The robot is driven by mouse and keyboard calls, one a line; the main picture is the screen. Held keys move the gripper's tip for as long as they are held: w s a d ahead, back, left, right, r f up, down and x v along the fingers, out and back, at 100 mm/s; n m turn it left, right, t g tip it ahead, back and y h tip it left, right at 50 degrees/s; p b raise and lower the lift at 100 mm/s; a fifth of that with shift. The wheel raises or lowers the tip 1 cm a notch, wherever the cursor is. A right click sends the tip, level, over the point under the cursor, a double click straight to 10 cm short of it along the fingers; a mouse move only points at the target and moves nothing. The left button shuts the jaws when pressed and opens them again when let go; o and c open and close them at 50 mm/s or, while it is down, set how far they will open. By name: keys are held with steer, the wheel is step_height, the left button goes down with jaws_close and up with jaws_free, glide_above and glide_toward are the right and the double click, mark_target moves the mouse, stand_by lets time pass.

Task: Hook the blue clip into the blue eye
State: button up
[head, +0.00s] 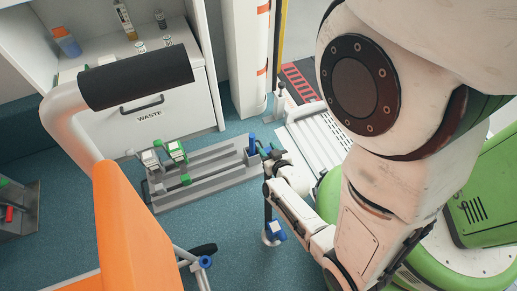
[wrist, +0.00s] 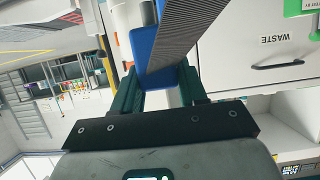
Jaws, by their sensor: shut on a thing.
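My gripper (head: 263,151) is shut on the blue clip (wrist: 146,48), which sits between its green fingers in the wrist view. A grey ribbed strap (wrist: 190,38) runs from the clip. In the head view the clip (head: 252,144) shows at the fingertips, above the end of a grey floor rail. A dark strap hangs below the gripper to a blue fitting (head: 277,231) on a white floor disc. A small blue part (head: 205,262) on the wheelchair frame at the lower middle looks like the blue eye; its opening is too small to make out. The clip is well apart from it.
The orange wheelchair back (head: 130,235) and its black push handle (head: 135,80) fill the left foreground. Green and grey fittings (head: 165,157) sit on the floor rail (head: 205,182). A waste cabinet (head: 150,108) stands behind. Blue floor between rail and chair is mostly clear.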

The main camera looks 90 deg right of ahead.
steer(key=shift+s+r, duration=0.1)
steer(key=shift+s, duration=0.1)
steer(key=shift+r, duration=0.15)
steer(key=shift+r+p, duration=1.35)
steer(key=shift+p, duration=0.2)
